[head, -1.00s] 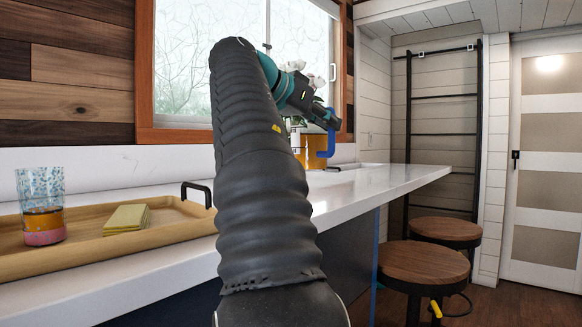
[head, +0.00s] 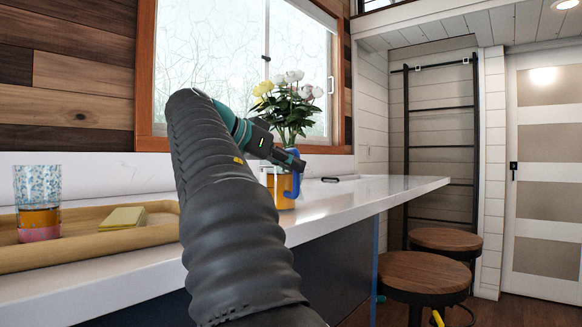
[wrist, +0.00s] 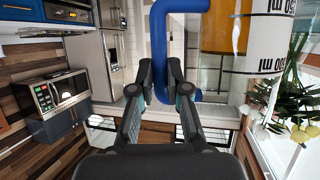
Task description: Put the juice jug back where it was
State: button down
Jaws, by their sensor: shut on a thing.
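The juice jug (head: 285,195) has a clear body with orange juice and a blue handle (head: 294,181). In the head view it is upright over the white counter, in front of the flowers; I cannot tell whether its base touches the counter. My gripper (head: 298,163) is at the handle, shut on it. In the wrist view the blue handle (wrist: 158,45) lies between the fingertips of my gripper (wrist: 160,88). The jug's body with orange juice (wrist: 216,28) and ml markings shows at the upper right. My arm hides part of the counter behind it.
White and yellow flowers (head: 290,103) stand behind the jug. A small dark item (head: 340,178) lies farther along.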

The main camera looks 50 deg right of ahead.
jog(key=c, duration=1.2)
grip_release()
jog(key=shift+o, duration=0.2)
jog(key=shift+f, duration=0.1)
jog(key=p+v, duration=0.2)
jog(key=v, duration=1.1)
jog(key=shift+w+a, duration=0.35)
jog(key=shift+a, duration=0.05)
